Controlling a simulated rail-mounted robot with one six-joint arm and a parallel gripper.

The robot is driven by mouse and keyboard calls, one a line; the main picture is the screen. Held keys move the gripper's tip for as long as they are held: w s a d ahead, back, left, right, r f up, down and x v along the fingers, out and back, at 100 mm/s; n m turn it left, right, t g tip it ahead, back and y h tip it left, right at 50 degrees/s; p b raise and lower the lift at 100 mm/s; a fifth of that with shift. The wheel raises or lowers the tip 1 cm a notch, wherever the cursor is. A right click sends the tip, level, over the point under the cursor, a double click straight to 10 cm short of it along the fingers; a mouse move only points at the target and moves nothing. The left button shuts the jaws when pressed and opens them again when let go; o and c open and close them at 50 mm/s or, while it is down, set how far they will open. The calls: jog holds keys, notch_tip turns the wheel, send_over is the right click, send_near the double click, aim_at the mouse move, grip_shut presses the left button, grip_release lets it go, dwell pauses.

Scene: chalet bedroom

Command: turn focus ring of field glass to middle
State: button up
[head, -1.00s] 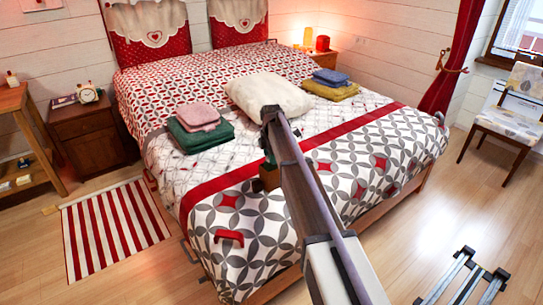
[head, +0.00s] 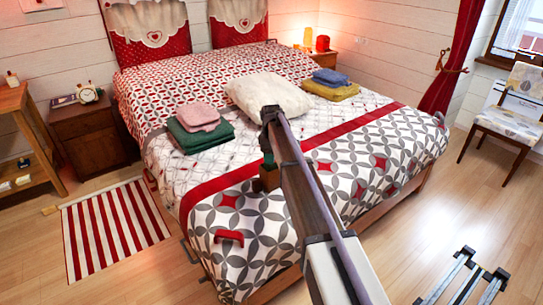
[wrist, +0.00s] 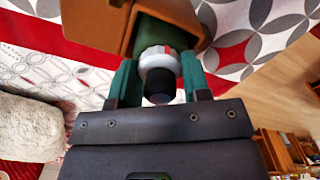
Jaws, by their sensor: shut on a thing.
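In the wrist view, the field glass (wrist: 152,30) shows as a dark green barrel with a black end (wrist: 160,86) pointing toward my gripper. Between these sits its pale focus ring (wrist: 153,63), with a red mark on the side facing away from the wrist. The green fingers of my gripper (wrist: 160,66) stand on either side and are shut on the ring. A brown box-like holder (wrist: 98,22) surrounds part of the barrel. In the head view, the brown holder (head: 268,181) shows on the bed beside my arm, which hides most of the field glass.
The bed (head: 345,190) has a patterned cover. A cream cushion (head: 268,94) lies behind my gripper. Folded green (head: 201,137) and pink (head: 198,116) cloths lie to the left, and yellow (head: 330,91) and blue ones to the right.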

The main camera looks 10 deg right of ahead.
jog(key=shift+m, duration=0.6)
jog(key=o, duration=0.9)
jog(key=shift+o, duration=0.2)
jog(key=shift+r, duration=0.1)
notch_tip(320, 180, up, 11)
jog(key=p, duration=1.1)
jog(key=shift+f, duration=0.2)
